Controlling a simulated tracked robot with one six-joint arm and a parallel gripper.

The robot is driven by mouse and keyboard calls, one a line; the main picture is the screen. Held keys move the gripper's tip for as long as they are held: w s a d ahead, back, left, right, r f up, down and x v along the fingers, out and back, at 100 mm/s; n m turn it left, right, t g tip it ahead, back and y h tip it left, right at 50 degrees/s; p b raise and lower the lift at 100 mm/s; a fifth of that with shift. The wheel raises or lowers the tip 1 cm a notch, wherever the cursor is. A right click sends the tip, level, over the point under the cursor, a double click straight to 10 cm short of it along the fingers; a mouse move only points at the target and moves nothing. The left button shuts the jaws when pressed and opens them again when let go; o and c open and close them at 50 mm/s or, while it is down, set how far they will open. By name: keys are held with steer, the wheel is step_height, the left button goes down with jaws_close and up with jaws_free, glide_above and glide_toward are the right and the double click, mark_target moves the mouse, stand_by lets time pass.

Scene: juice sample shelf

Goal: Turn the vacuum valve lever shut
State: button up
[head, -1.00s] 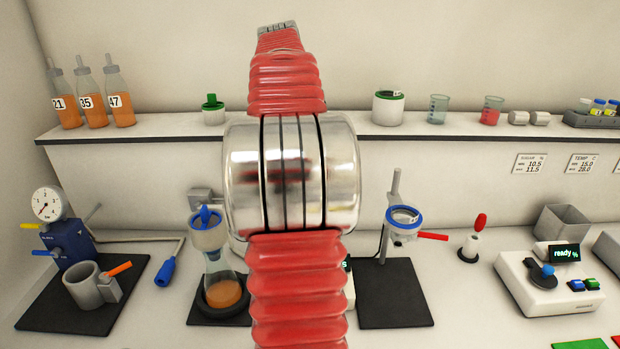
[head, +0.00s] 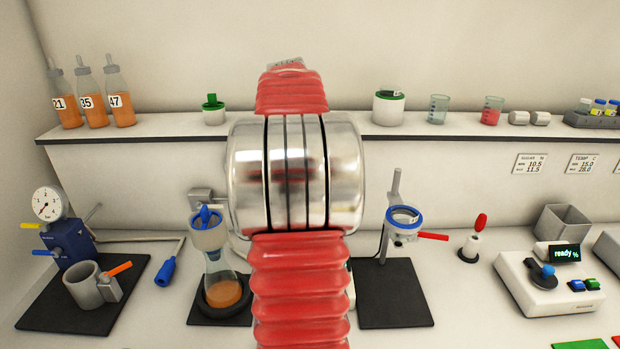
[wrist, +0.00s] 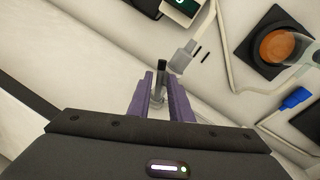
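My gripper (wrist: 161,80) shows in the wrist view with its two purple fingers apart. A small upright piece with a black top and a pale grey lower part, seemingly the valve lever (wrist: 161,66), stands at the fingertips, between them in the picture. Whether either finger touches it is not clear. A light grey block (wrist: 183,56), possibly the valve body, is just beyond the right fingertip. In the head view my arm covers this area, so the gripper and lever are hidden there.
The flask of orange juice (head: 223,292) stands left of my arm; a pale tube (wrist: 226,62) runs near it in the wrist view. A stand with a blue ring (head: 404,216) is to the right. The shelf (head: 480,132) crosses behind my arm.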

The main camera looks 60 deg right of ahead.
jaws_close()
stand_by(1.1)
